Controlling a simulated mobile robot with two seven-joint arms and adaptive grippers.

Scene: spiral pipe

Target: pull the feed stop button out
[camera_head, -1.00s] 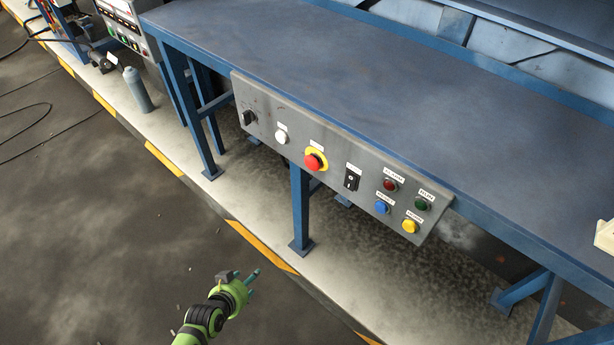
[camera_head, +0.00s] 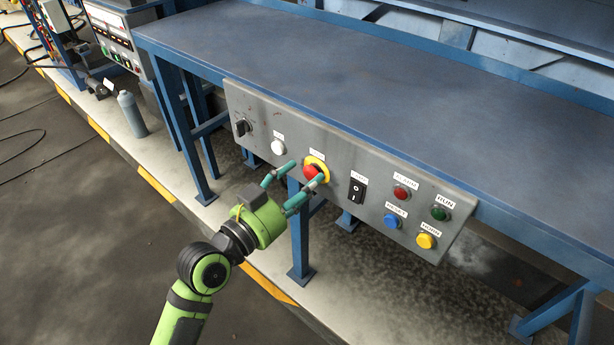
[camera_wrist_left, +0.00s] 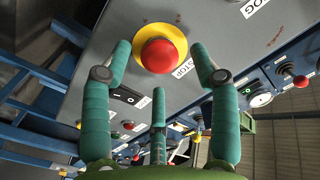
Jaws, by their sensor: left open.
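The feed stop button is a red mushroom knob (camera_head: 311,171) on a yellow ring, on the grey control panel (camera_head: 330,152) hung from the front of the blue bench. My left gripper (camera_head: 305,172) is right in front of it with its teal fingers open. In the left wrist view the red knob (camera_wrist_left: 158,55) shows in the gap between and beyond the fingertips (camera_wrist_left: 158,48), with "STOP" lettering beside its yellow ring. The fingers look spread to either side of it; I see no contact. My right gripper is not in view.
On the panel are a black selector (camera_head: 243,127), a white button (camera_head: 278,147), a black rocker switch (camera_head: 357,190), and red, green, blue and yellow buttons to the right. A blue bench leg (camera_head: 300,235) stands below. The bench top (camera_head: 390,75) is clear.

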